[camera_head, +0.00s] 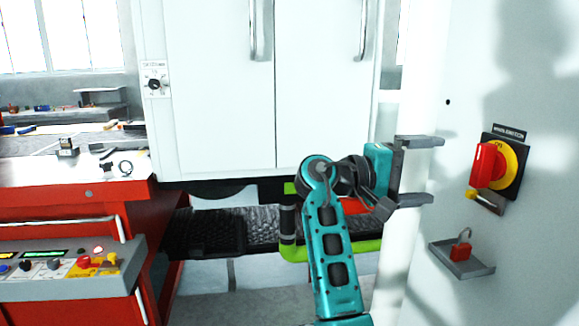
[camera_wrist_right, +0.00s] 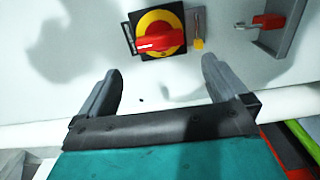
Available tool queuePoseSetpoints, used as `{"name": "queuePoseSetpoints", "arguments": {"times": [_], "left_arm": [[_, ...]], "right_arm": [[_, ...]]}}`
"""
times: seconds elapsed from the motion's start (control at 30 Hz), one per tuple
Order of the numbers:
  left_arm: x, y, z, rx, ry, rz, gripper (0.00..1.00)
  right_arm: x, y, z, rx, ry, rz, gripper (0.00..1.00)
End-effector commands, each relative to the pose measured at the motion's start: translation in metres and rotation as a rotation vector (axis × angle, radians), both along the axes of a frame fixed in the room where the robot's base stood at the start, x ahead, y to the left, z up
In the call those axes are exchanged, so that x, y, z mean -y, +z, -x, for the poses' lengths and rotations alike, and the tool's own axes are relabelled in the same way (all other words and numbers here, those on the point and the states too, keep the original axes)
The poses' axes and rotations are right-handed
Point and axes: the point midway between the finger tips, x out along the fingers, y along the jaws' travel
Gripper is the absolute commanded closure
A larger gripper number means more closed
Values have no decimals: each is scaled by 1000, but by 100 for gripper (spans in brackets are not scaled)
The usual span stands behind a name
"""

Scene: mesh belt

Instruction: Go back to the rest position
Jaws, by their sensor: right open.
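My right gripper (camera_head: 424,171) is open and empty. Its two grey fingers point right, toward the white panel, and are well apart. In the right wrist view the fingers (camera_wrist_right: 163,88) frame bare white panel. The red and yellow rotary switch (camera_head: 489,166) is on the panel to the right of the fingertips, apart from them. It also shows in the right wrist view (camera_wrist_right: 158,33), beyond the fingers. My left gripper is in neither view.
A red padlock (camera_head: 460,250) sits on a small grey shelf (camera_head: 474,266) below the switch. A white post (camera_head: 408,200) is close to my right gripper. The dark mesh belt (camera_head: 215,232) runs under a white cabinet (camera_head: 222,90). A red workbench (camera_head: 60,215) and a control panel (camera_head: 60,268) are at left.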

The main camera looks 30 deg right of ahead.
Motion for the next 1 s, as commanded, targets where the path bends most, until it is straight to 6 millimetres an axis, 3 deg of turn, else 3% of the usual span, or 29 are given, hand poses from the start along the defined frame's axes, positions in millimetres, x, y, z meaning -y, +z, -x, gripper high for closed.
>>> {"name": "queuePoseSetpoints", "arguments": {"times": [0.17,0.27,0.37,0.47,0.63,0.77,0.9,1.0], "left_arm": [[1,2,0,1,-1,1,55],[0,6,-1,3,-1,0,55],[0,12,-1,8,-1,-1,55],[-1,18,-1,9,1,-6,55],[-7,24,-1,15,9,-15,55],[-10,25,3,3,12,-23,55],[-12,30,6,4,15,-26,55],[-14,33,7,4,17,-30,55]], "right_arm": [[1,-4,-3,-5,22,3,0],[3,-22,-17,-18,121,8,0],[3,-60,-40,-28,309,-3,0],[-8,-112,-63,-16,545,-54,0],[-53,-209,-76,64,912,-249,0],[-102,-278,-58,177,1128,-485,0],[-163,-336,-12,346,1264,-801,0],[-203,-361,30,490,1283,-1031,0]]}}
